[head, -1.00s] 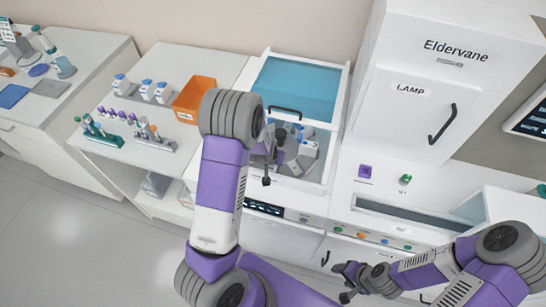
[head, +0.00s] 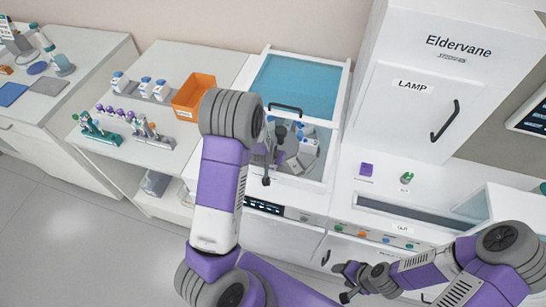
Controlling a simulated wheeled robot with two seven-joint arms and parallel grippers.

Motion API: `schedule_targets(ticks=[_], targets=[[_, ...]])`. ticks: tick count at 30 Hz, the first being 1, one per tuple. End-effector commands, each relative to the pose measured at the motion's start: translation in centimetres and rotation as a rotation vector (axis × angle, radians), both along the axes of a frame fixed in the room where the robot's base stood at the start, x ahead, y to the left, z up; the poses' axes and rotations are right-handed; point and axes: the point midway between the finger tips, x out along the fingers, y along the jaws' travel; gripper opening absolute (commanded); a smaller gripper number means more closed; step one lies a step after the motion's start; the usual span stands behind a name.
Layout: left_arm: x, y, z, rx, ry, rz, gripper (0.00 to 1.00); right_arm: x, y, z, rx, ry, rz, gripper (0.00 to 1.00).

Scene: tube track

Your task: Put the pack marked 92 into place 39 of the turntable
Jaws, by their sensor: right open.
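The turntable (head: 293,163) lies inside the glass-walled bay of the white machine, with several grey and white pieces on it. A white pack-like piece (head: 309,146) shows on its right side. No 92 or place number 39 can be read at this size. My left gripper (head: 267,168) is over the left part of the bay, partly hidden by its own arm; its jaw state and any held thing cannot be made out. My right gripper (head: 345,283) is open and empty, low in front of the machine, away from the turntable.
The bay has a blue lid with a black handle (head: 285,107). An orange bin (head: 194,96), white-and-blue bottles (head: 146,86) and tube racks (head: 148,135) stand on the left bench. The tall Eldervane cabinet (head: 425,80) rises at right.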

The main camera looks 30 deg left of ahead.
Motion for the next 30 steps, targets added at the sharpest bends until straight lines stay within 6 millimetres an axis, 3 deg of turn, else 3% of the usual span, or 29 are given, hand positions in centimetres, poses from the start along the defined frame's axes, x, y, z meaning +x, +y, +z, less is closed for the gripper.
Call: schedule_targets(ticks=[24, 25, 30], targets=[[0.02, 0.01, -0.16, 0.0, -0.001, 0.0, 0.01, 0.0, 0.0, -0.18, 0.0, 0.0, 0.0, 0.57], [0.02, 0.01, -0.16, 0.0, -0.001, 0.0, 0.45, 0.0, 0.0, -0.18, 0.0, 0.0, 0.0, 0.57], [0.01, 0.0, -0.16, 0.0, 0.0, 0.0, 0.7, 0.0, 0.0, -0.18, 0.0, 0.0, 0.0, 0.57]])
